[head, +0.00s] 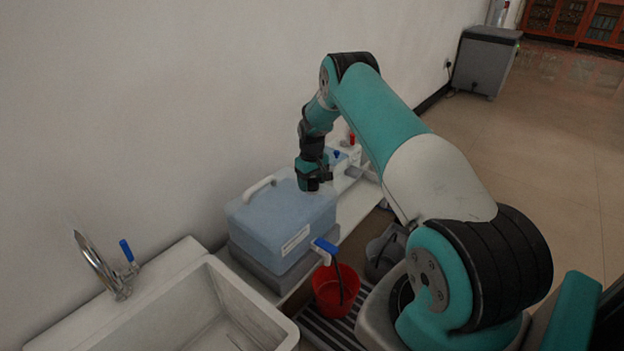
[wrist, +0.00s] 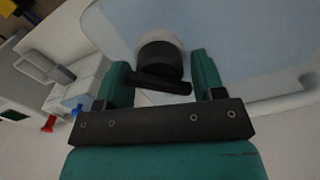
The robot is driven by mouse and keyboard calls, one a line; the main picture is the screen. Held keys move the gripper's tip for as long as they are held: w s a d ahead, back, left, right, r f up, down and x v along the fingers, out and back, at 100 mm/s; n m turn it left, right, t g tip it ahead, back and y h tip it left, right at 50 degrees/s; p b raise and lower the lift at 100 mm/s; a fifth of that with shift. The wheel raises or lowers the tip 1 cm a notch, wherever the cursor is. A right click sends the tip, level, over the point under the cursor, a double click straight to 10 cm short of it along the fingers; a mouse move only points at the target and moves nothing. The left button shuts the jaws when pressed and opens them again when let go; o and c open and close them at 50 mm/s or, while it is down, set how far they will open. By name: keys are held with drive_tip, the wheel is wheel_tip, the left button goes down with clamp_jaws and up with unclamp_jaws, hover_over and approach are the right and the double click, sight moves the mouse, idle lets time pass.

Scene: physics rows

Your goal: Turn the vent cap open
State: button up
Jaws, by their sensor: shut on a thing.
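The vent cap (wrist: 157,58) is a dark round cap with a black crossbar on a pale base, on top of the translucent blue container (head: 265,225). The container's top also shows in the wrist view (wrist: 250,40). My gripper (head: 314,188) is over the container's far right end, pointing down. In the wrist view my gripper (wrist: 158,66) has one green finger at each end of the crossbar and is shut on the cap. The cap is hidden by my gripper in the head view. The crossbar lies nearly level across the wrist picture.
A white handle (head: 258,188) stands on the container's top, left of my gripper. A sink (head: 200,310) with a tap is at the front left. A red bucket (head: 335,292) is below the container. Small taps (head: 351,140) are behind my gripper, and a wall runs along the left.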

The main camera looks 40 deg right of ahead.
drive_tip(key=m, duration=0.4)
drive_tip(key=shift+m+p, duration=0.3)
drive_tip(key=shift+p, duration=0.1)
drive_tip(key=shift+d+m, duration=0.1)
drive_tip(key=shift+m, duration=2.5)
drive_tip(key=o, duration=0.6)
wheel_tip(320, 180, up, 18)
drive_tip(key=p, duration=0.4)
drive_tip(key=shift+f, duration=0.25)
